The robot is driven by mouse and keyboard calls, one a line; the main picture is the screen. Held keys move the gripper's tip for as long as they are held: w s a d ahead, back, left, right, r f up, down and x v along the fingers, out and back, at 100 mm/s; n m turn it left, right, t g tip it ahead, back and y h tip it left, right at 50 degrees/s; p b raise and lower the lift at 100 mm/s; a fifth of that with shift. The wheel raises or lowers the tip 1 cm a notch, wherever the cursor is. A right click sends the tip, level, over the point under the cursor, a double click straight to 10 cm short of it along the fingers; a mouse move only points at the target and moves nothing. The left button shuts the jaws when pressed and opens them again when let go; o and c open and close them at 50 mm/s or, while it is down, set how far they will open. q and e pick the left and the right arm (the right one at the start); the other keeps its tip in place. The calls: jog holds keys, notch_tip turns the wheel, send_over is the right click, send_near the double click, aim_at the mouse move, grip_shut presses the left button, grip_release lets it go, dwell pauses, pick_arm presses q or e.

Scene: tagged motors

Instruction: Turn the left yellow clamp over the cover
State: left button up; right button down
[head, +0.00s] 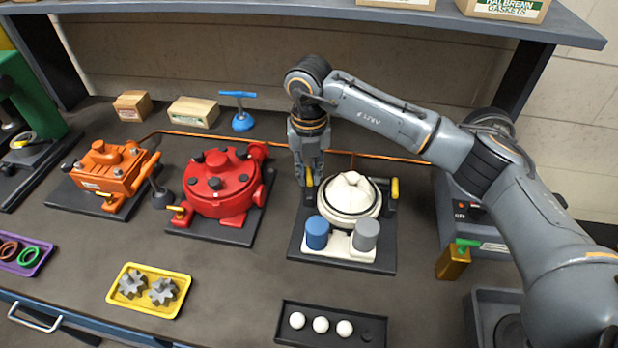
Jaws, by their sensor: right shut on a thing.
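A white motor with a round white cover (349,195) stands on a dark base plate (309,251). The left yellow clamp (309,178) is at the cover's left edge, and its yellow end shows between my fingers. My right gripper (309,177) points down and is shut on this clamp. I cannot tell how far the clamp is turned; the fingers hide part of it. The right yellow clamp (395,189) stands upright at the cover's right side. A blue cylinder (317,232) and a grey cylinder (366,235) are at the motor's front. My left gripper is out of view.
A red motor (217,183) and an orange motor (107,168) stand to the left. A dark tray (365,334) with white balls and a yellow tray (121,298) with grey gears lie in front. A shelf (300,8) spans the back above the bench.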

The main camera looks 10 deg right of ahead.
jog(key=n+b, duration=0.1)
jog(key=n, duration=0.1)
jog(key=n+b, duration=0.1)
jog(key=b, duration=0.1)
jog(key=shift+f+n, duration=0.2)
jog(key=shift+n, duration=0.2)
jog(key=n+b, duration=0.3)
jog(key=shift+n, duration=0.3)
jog(key=n+b, duration=0.2)
jog(key=n, duration=0.1)
jog(key=shift+r+n, duration=0.1)
jog(key=shift+n, duration=0.2)
jog(key=shift+r+n+b, duration=0.1)
jog(key=shift+n+b, duration=0.85)
jog(key=shift+n, duration=0.95)
